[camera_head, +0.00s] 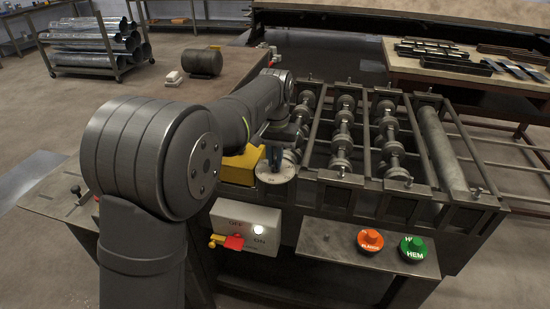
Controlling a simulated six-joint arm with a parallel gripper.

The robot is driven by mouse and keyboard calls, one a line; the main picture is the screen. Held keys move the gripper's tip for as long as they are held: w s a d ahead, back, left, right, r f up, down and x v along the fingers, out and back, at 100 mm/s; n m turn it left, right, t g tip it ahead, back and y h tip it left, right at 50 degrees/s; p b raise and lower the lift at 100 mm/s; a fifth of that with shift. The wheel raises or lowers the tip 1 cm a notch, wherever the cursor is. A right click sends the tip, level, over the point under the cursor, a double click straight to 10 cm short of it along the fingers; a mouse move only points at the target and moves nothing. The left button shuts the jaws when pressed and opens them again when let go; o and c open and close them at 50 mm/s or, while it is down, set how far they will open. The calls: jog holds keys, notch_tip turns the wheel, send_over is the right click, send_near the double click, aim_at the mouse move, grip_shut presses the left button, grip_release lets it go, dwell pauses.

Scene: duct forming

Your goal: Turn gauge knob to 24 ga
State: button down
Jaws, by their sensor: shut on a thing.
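The gauge dial (275,174) is a round pale disc on the front left of the roll-forming machine, beside a yellow housing (242,165). Its markings are too small to read, so I cannot tell which gauge it is set to. My arm comes in from the left and bends down behind the dial. My gripper (273,154) is at the dark knob in the dial's middle and is shut on it. The fingers and the knob are small and dark here, and the knob is largely hidden.
A grey switch box (246,221) with OFF and ON, a red and yellow lever (228,241) and a lit white lamp sits below the dial. Orange (370,240) and green HEM (413,248) knobs sit at right. Shafts with rollers (341,135) fill the machine's top behind the dial.

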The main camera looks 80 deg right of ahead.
aim_at(275, 161)
jog(key=c, duration=1.5)
grip_release()
notch_tip(275, 161, up, 18)
jog(key=shift+f, duration=0.25)
jog(key=shift+f, duration=0.15)
notch_tip(275, 161, down, 17)
jog(key=shift+f, duration=0.15)
jog(key=n, duration=0.4)
jog(key=shift+n, duration=0.3)
jog(key=shift+s+n, duration=0.1)
jog(key=shift+n, duration=1.8)
dwell(0.4)
